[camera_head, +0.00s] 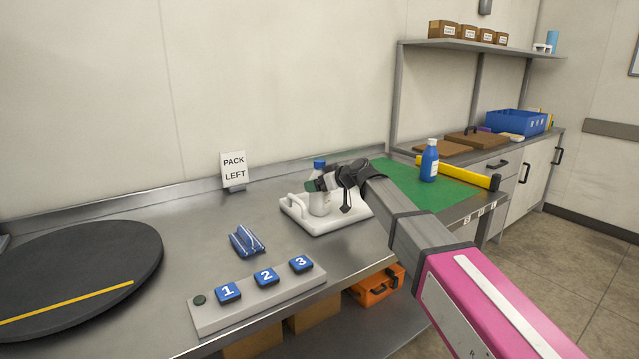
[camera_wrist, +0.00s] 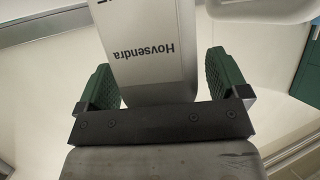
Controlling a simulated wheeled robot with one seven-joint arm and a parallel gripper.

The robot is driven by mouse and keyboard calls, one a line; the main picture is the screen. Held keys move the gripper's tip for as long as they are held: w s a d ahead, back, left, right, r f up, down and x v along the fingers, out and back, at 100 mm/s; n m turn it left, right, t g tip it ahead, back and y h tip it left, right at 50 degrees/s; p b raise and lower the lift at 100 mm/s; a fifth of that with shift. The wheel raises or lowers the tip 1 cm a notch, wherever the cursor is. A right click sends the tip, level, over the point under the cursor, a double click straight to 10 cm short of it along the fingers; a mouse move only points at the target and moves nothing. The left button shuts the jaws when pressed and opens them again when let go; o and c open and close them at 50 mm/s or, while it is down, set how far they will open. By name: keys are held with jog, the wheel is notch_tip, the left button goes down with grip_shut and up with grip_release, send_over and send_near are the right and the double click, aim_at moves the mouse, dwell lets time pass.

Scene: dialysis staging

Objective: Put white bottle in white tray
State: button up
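The white bottle (camera_head: 319,206) has a blue cap and stands upright at the white tray (camera_head: 342,224) on the steel bench. Its base appears to be within the tray, though contact with the floor cannot be made out. My gripper (camera_head: 330,181) is at the bottle's upper part and partly covers it. In the wrist view the bottle (camera_wrist: 150,50), with upside-down "Hovsendra" lettering, lies between the green finger pads of my gripper (camera_wrist: 165,82). A narrow gap shows beside the right pad, so the fingers look open around it. A tray edge (camera_wrist: 262,12) shows at top right.
A blue bottle (camera_head: 429,161) stands on the green mat (camera_head: 400,178) to the right, near a yellow bar (camera_head: 466,175). A striped blue packet (camera_head: 246,241) and a numbered button panel (camera_head: 258,297) lie in front left. A dark round turntable (camera_head: 75,270) fills the left.

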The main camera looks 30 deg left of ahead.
jog(key=v, duration=1.2)
